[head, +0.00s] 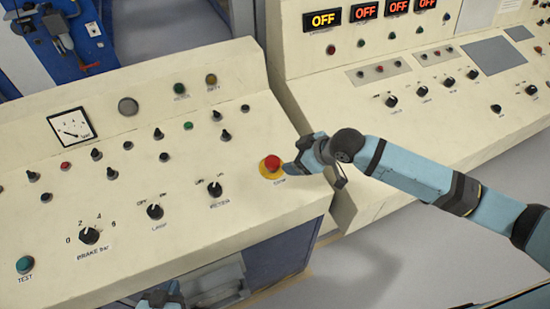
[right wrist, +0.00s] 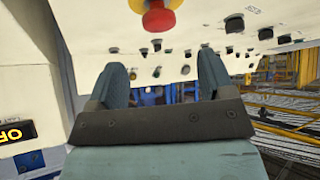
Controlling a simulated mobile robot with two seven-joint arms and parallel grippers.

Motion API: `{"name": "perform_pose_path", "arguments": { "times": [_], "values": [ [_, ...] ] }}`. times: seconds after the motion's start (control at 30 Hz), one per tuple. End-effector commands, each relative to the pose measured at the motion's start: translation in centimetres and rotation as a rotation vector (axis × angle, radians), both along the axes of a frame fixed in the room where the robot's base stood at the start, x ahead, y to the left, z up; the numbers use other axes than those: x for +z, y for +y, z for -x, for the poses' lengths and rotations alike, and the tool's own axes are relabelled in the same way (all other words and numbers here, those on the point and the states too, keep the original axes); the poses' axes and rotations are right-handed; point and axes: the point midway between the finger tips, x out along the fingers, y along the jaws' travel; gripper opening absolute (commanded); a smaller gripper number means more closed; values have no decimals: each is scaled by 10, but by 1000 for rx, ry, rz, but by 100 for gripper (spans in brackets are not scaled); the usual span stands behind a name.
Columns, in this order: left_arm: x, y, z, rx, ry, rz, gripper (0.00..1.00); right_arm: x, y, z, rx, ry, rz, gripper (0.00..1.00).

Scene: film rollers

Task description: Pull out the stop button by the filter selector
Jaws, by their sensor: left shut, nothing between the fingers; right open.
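The red stop button (head: 271,163) sits on a yellow round base near the right end of the left console. It also shows at the top of the right wrist view (right wrist: 158,18). A black selector knob (head: 215,188), its label too small to read surely, is left of the button. My right gripper (head: 291,168) is just right of the button. Its fingers (right wrist: 162,85) are open and empty, and the button appears above the gap between them, not gripped. My left gripper (head: 163,298) is shut at the bottom edge, partly cut off.
The left console (head: 150,215) carries several other knobs, lamps and a dial gauge (head: 72,128). A second console (head: 430,115) with lit OFF displays (head: 322,20) stands at the right, close behind my right arm. Grey floor (head: 400,260) lies free in front.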

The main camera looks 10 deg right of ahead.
Motion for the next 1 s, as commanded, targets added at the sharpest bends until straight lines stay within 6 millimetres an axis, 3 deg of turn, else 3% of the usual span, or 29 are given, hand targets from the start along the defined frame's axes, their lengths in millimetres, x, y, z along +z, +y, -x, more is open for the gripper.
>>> {"name": "perform_pose_path", "arguments": {
  "times": [0.4,0.83,0.87,1.0],
  "values": [
    [8,4,-4,7,-8,-4,0,-53,40,-37,0,1,-1,75],
    [8,3,-4,7,-8,-4,0,-62,45,-43,1,-1,0,75],
    [8,3,-4,7,-8,-4,0,-62,45,-43,1,-1,0,73],
    [8,2,-3,5,-8,-3,0,-62,45,-43,0,-1,-1,41]
  ]
}}
